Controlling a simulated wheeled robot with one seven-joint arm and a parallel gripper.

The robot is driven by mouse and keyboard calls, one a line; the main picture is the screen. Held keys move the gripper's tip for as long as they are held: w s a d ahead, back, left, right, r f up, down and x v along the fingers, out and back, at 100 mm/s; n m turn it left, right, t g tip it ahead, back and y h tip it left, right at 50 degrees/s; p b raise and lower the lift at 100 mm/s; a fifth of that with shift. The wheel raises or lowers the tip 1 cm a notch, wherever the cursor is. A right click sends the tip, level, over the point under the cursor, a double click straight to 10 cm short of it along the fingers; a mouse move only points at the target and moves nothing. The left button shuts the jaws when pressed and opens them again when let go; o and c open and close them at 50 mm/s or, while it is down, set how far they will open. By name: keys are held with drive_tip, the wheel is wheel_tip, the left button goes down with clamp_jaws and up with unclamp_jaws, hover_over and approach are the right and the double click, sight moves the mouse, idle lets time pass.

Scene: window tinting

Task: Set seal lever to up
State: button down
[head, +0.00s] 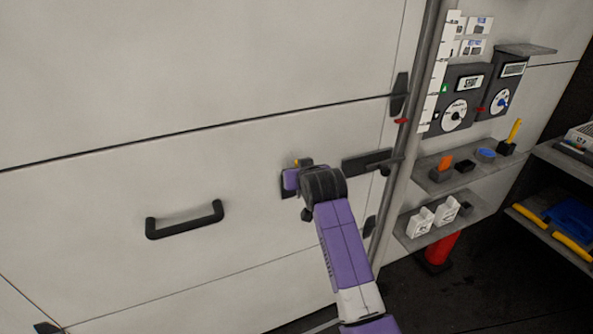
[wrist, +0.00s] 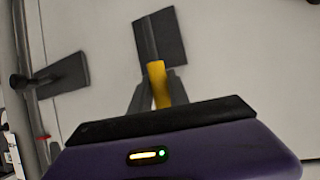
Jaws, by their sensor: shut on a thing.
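The seal lever is a dark bar with a yellow grip (wrist: 158,83), on a dark plate (wrist: 172,38) on the pale panel. In the wrist view the bar runs from the plate down to the grip. My gripper (wrist: 154,92) has its grey fingers on both sides of the yellow grip, shut on it. In the head view my purple and black wrist hides most of the lever. Only a small yellow bit (head: 296,162) and dark plate edges show beside it, so the lever's exact angle is hard to tell there.
A black handle (head: 186,220) is on the panel to the left. A dark latch bar (head: 367,161) and a grey vertical pole (head: 411,120) stand close on the right. Beyond are dial boxes (head: 457,98) and small shelves (head: 470,165). The panel around is mostly clear.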

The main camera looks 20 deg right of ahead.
drive_tip(key=shift+d, duration=0.1)
drive_tip(key=c, duration=1.3)
unclamp_jaws()
drive_tip(key=shift+o, duration=0.2)
drive_tip(key=b+v, duration=0.1)
drive_tip(key=v, duration=0.6)
drive_tip(key=shift+s+r, duration=0.2)
drive_tip(key=shift+s, duration=0.1)
